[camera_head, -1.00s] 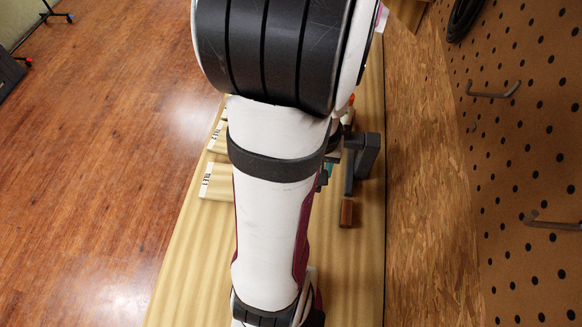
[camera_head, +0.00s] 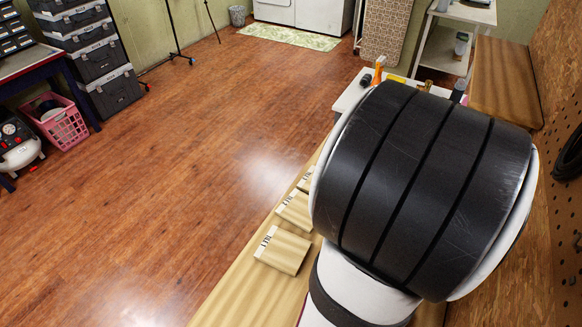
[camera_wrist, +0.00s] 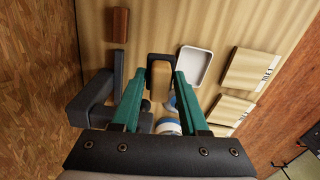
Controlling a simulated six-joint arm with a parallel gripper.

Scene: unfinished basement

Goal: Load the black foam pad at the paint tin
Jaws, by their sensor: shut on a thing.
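In the wrist view, my gripper (camera_wrist: 160,77) has two green fingers closed on a tan block with a black foam pad (camera_wrist: 160,58) at its far end. A round white and blue container (camera_wrist: 168,126), perhaps the paint tin, shows between the fingers nearer the palm, below the held block and partly hidden. A blue patch beside it is too small to make out. In the head view my arm hides the gripper, the pad and the tin.
A shallow white tray (camera_wrist: 195,66) lies right of the fingers on the bench. Pale labelled tiles (camera_wrist: 255,70) lie farther right; they also show in the head view (camera_head: 283,250). A dark bracket (camera_wrist: 92,100) stands close left of the fingers, with a brown block (camera_wrist: 120,25) beyond.

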